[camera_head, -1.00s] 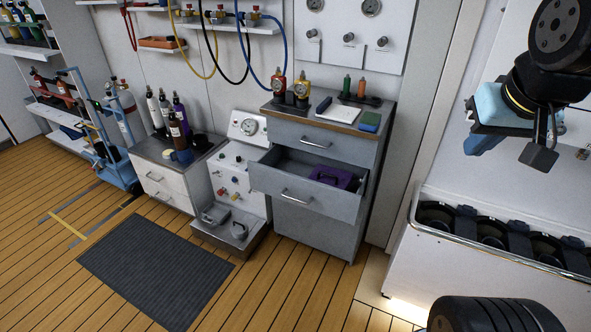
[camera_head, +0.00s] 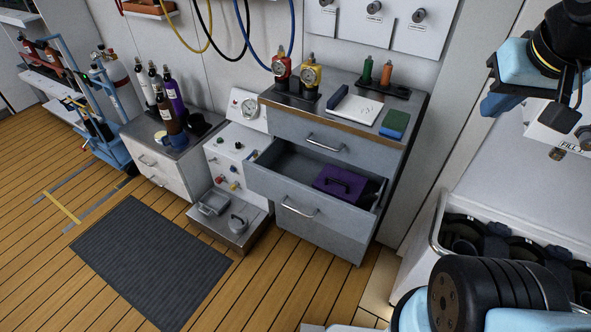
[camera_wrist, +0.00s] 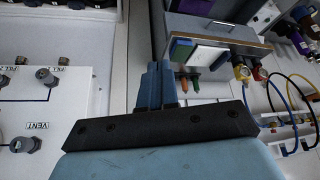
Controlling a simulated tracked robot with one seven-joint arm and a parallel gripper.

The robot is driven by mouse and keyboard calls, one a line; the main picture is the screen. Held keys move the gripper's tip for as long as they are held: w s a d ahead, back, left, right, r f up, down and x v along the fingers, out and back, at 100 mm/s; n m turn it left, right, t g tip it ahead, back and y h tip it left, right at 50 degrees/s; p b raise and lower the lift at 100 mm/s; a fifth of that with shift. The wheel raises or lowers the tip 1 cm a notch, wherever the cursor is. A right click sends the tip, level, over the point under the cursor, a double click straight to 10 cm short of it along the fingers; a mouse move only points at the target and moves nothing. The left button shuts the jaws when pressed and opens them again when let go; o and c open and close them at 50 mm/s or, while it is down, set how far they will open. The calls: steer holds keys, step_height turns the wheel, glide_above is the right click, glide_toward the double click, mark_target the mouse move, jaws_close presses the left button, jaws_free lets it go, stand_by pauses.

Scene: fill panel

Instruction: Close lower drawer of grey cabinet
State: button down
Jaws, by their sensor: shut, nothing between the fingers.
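The grey cabinet (camera_head: 262,99) stands at the middle of the head view. Its lower drawer (camera_head: 283,200) is pulled out, with a bar handle (camera_head: 300,209) on its front. A purple case (camera_head: 340,185) lies inside at the right. The upper drawer (camera_head: 318,137) is shut. My gripper (camera_wrist: 157,66) is shut and empty in the wrist view, its blue fingers together. It is up at the right in the head view, to the right of the cabinet and well apart from the drawer.
A white panel with gauge and valves (camera_head: 235,165) and a white cabinet (camera_head: 160,170) with bottles stand left of the grey cabinet. A white unit with black round holders (camera_head: 430,255) is at the right. A dark mat (camera_head: 150,260) lies on the open wooden floor.

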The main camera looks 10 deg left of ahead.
steer(key=shift+w+a, duration=0.15)
steer(key=shift+a, duration=0.05)
steer(key=shift+w, duration=0.1)
steer(key=w+a+f+n+g+h, duration=0.2)
steer(key=w+a+f+n+h, duration=0.2)
steer(key=w+a+f+n, duration=0.45)
steer(key=w+a+f+n+g+h, duration=0.25)
steer(key=w+a+f+n, duration=0.25)
steer(key=a+f, duration=0.6)
steer(key=s+a+f+n+t+h, duration=0.35)
steer(key=a+f+n+t, duration=0.4)
steer(key=a+f, duration=0.6)
steer(key=n+t+y, duration=0.3)
steer(key=n+t, duration=0.5)
steer(key=n, duration=0.3)
glide_toward(292, 186)
steer(key=x, duration=0.6)
steer(key=shift+w+d, duration=0.2)
steer(key=shift+w, duration=0.15)
